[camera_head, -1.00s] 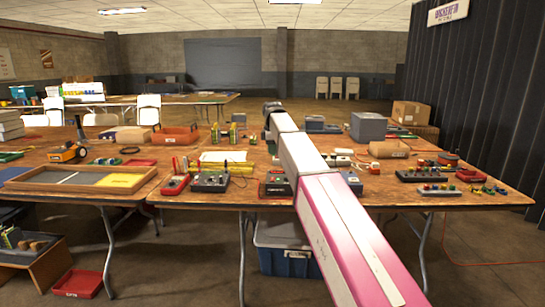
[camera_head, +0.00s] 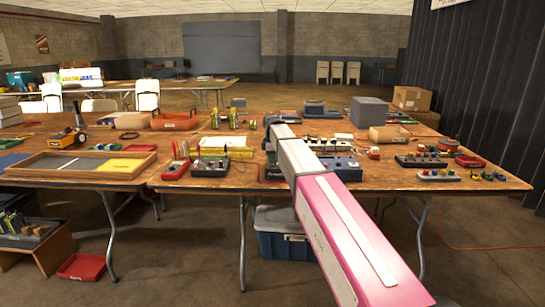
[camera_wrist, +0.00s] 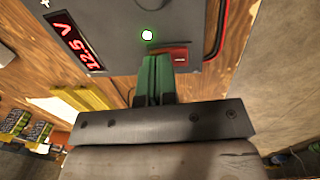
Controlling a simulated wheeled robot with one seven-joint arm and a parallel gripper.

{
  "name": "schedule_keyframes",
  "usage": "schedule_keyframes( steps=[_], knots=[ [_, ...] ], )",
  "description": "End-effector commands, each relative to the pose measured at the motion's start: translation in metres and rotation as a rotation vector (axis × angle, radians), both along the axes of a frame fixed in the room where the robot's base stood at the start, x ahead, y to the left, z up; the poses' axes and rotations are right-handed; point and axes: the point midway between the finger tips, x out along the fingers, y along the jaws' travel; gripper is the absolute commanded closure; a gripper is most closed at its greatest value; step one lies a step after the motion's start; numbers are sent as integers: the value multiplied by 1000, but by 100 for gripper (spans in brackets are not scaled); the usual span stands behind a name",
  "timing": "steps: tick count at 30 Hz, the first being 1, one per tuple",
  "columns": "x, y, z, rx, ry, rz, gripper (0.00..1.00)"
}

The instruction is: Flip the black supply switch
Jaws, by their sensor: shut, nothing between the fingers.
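In the wrist view, the dark supply box (camera_wrist: 112,22) fills the upper middle, with a red lit display (camera_wrist: 80,47) reading 12.5 V. A bright round light with a green rim (camera_wrist: 147,35) shows on its face. A red switch-like part (camera_wrist: 174,54) lies just below the light. My gripper (camera_wrist: 157,60) has green fingers, shut and empty, with the tips at the red part's left side. I cannot tell whether they touch it. In the head view, my arm hides the gripper and most of the supply.
A black box with knobs (camera_head: 210,167) and red pieces (camera_head: 175,170) stand left of my arm on the wooden table (camera_head: 230,182). A blue box (camera_head: 343,166) stands close to its right. Yellow bars (camera_wrist: 85,100) lie beside the supply. A knob board (camera_head: 420,161) stands farther right.

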Motion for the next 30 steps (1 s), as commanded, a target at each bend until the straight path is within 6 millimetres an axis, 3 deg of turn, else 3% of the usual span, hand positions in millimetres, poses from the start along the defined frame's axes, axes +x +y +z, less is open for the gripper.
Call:
schedule_keyframes(
  steps=[20, 30],
  knots=[
    [5, -1, -14, -2, 3, 0, 100],
    [-8, 0, -12, -2, 6, 0, 100]
  ],
)
